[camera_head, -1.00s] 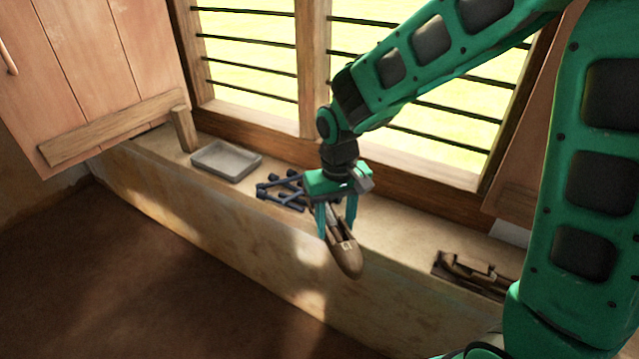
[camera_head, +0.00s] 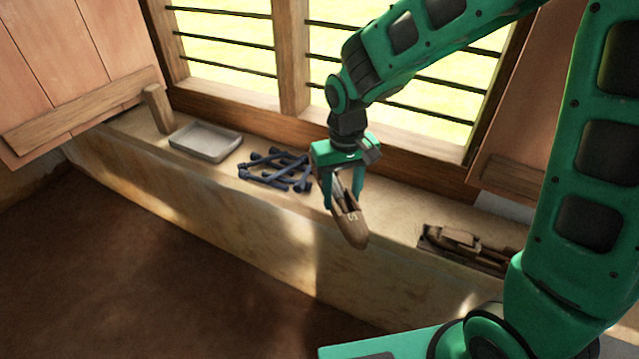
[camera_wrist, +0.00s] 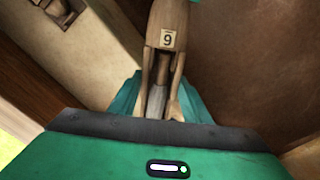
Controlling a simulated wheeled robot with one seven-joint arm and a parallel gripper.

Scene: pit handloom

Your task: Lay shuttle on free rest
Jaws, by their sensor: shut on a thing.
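My gripper (camera_head: 342,198) is shut on a brown wooden shuttle (camera_head: 350,225), held tilted with its rounded nose pointing down and toward the camera, in front of the sill. The shuttle also shows in the wrist view (camera_wrist: 167,20), with a pale number tag that could be a 9 or a 6. Its hollow middle lies between my fingers. A dark wooden rack-like piece (camera_head: 460,247) with wooden parts on it lies on the sill at the right. Whether it has a free rest cannot be told. A similar wooden piece shows at the wrist view's top left (camera_wrist: 62,10).
The long plastered sill (camera_head: 395,222) runs under a barred window. A grey tray (camera_head: 205,142) and a pile of dark blue bars (camera_head: 275,170) lie left of my gripper. Bare sill lies between the bars and the wooden piece. A wooden shutter (camera_head: 75,60) is at the left.

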